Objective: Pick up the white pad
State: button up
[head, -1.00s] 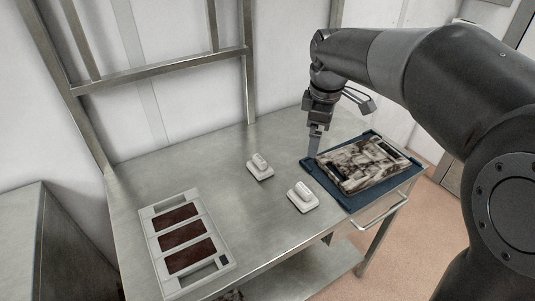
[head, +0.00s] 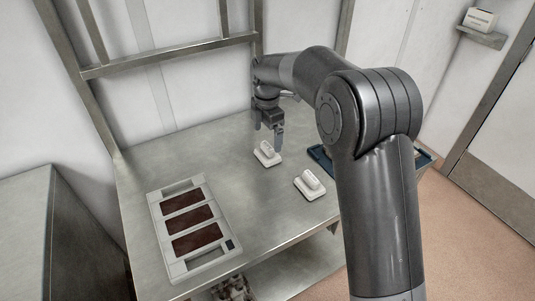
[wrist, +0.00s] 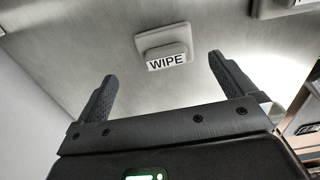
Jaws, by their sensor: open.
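Two white pads with raised handles sit on the steel table. The farther pad (head: 267,155) stands just below my gripper (head: 268,138) in the head view. The nearer pad (head: 310,184) lies to its right and closer to the front edge. In the wrist view one pad (wrist: 163,46) carries a label reading "WIPE" and lies ahead of and between the fingertips. My gripper (wrist: 163,80) is open with nothing between its fingers there. Part of a second pad (wrist: 275,8) shows at the upper right edge, its label cut off.
A grey mould tray (head: 194,226) with several brown panels lies at the table's left front. A blue tray (head: 322,158) at the right is mostly hidden behind my arm. The steel table (head: 232,150) is bare between them. A metal frame stands at the back.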

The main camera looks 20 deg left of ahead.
aim_at(267, 145)
jog(key=f, duration=0.6)
jog(key=shift+s+d+f, duration=0.15)
jog(key=shift+s+f, duration=0.15)
jog(key=shift+s, duration=0.05)
jog(key=c, duration=1)
jog(key=shift+r, duration=0.1)
jog(key=shift+r, duration=0.6)
jog(key=shift+c, duration=0.2)
notch_tip(267, 145, up, 3)
jog(key=shift+f, duration=0.1)
jog(key=d+r, duration=0.7)
jog(key=d, duration=0.4)
jog(key=shift+d, duration=0.35)
